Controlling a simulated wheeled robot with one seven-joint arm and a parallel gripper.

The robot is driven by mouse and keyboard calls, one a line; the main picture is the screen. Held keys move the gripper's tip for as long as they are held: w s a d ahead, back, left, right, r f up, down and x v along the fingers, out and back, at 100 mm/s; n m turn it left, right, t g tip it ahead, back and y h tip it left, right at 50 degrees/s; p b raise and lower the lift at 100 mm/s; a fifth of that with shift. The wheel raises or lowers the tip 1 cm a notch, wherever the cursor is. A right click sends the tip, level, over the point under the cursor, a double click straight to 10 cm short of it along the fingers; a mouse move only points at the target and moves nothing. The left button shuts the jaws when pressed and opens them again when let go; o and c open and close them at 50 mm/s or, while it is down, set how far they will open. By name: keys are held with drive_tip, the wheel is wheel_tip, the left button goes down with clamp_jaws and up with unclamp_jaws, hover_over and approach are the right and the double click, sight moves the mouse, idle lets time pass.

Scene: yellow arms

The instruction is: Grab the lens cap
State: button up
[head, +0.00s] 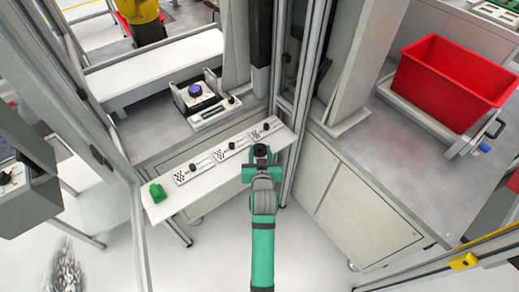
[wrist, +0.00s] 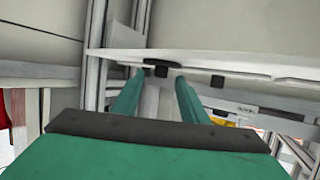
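My gripper (head: 261,158) is at the front edge of the narrow white shelf, near its right end, in the head view. In the wrist view my gripper (wrist: 159,80) has its two green fingers apart, with a gap between them. A flat black piece (wrist: 160,65), possibly the lens cap, lies on the shelf edge just beyond the fingertips. It appears apart from the fingers, though contact is hard to judge. A small dark round shape (head: 260,150) shows by the fingertips in the head view; I cannot tell whether it is the same piece.
A metal post (head: 300,110) rises close right of my gripper. A red bin (head: 450,80) sits on the right bench.

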drive_tip(key=shift+x, duration=1.05)
drive_tip(key=shift+s+d, duration=0.1)
clamp_jaws()
